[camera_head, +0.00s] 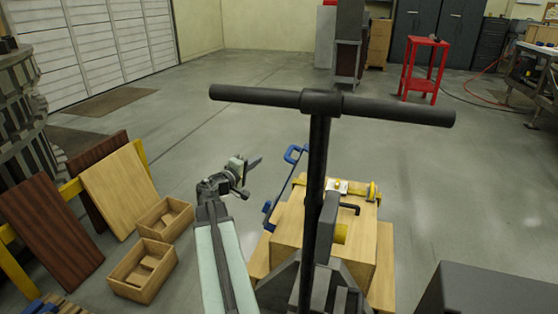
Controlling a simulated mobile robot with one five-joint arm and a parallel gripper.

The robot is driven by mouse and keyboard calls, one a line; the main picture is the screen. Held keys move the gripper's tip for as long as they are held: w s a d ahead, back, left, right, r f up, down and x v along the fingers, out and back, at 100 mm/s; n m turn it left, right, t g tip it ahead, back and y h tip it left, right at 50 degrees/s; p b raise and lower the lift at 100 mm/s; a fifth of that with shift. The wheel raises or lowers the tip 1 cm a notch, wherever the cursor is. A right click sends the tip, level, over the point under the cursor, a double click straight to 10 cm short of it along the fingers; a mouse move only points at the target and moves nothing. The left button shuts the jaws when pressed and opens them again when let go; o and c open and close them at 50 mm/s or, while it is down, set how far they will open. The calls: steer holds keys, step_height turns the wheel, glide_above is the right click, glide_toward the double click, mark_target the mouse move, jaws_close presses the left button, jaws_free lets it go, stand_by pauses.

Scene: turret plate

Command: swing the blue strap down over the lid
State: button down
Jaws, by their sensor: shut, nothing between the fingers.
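The blue strap (293,154) is at the left side of a wooden box. It has a blue loop at its upper end, a thin dark length running down to the left, and a blue piece at its lower end. It slants and appears raised beside the box top, not across it.
Two small open wooden boxes (143,270) stand on the floor at left, beside leaning wooden boards (120,188). A dark block (485,292) is at the lower right. A red stand (424,68) is far back. The floor behind the wooden box is clear.

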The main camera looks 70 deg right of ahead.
steer(key=s+d+b, duration=0.1)
steer(key=s+d, duration=0.5)
steer(key=d, duration=0.4)
steer(key=shift+f, duration=0.45)
